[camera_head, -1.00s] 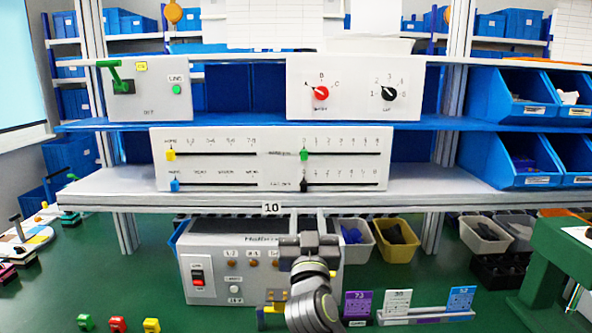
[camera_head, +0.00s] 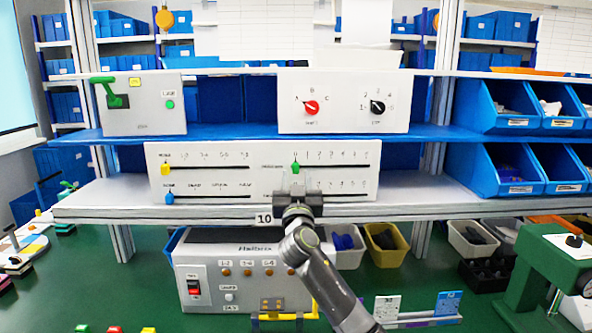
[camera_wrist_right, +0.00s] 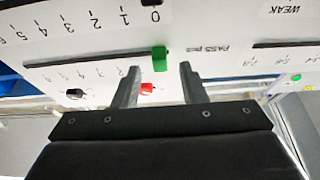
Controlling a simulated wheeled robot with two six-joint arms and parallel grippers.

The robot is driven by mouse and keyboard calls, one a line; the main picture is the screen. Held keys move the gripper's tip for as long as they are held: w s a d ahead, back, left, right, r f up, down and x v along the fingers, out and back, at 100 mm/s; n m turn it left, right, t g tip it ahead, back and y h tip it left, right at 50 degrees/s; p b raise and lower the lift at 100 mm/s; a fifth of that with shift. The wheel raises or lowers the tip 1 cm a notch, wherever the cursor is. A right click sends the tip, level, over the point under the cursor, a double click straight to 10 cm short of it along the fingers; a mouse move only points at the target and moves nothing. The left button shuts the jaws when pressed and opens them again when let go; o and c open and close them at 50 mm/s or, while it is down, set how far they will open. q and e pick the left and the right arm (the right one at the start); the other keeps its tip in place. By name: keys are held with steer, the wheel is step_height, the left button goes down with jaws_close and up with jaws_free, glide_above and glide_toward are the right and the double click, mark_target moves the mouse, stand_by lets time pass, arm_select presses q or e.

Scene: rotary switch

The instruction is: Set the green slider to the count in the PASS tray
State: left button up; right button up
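The green slider (camera_head: 295,168) sits at the left end of the upper right track on the white slider panel (camera_head: 220,177), by the zero end of its scale. In the right wrist view the green slider (camera_wrist_right: 160,58) appears between and just beyond the fingertips of my right gripper (camera_wrist_right: 160,70). The gripper is open, with a gap on both sides of the slider. In the head view my right gripper (camera_head: 297,190) is in front of the panel, just below the slider, and hides the black slider there. My left gripper is out of view. I cannot identify the PASS tray.
A yellow slider (camera_head: 165,169) and a blue slider (camera_head: 170,197) stand at the left ends of their tracks. The shelf edge (camera_head: 130,214) runs below the panel. A box with red and black knobs (camera_head: 345,100) stands above. Blue bins (camera_head: 515,170) are at the right.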

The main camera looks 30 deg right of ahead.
mark_target(296, 167)
steer(key=shift+x, duration=1.1)
jaws_close()
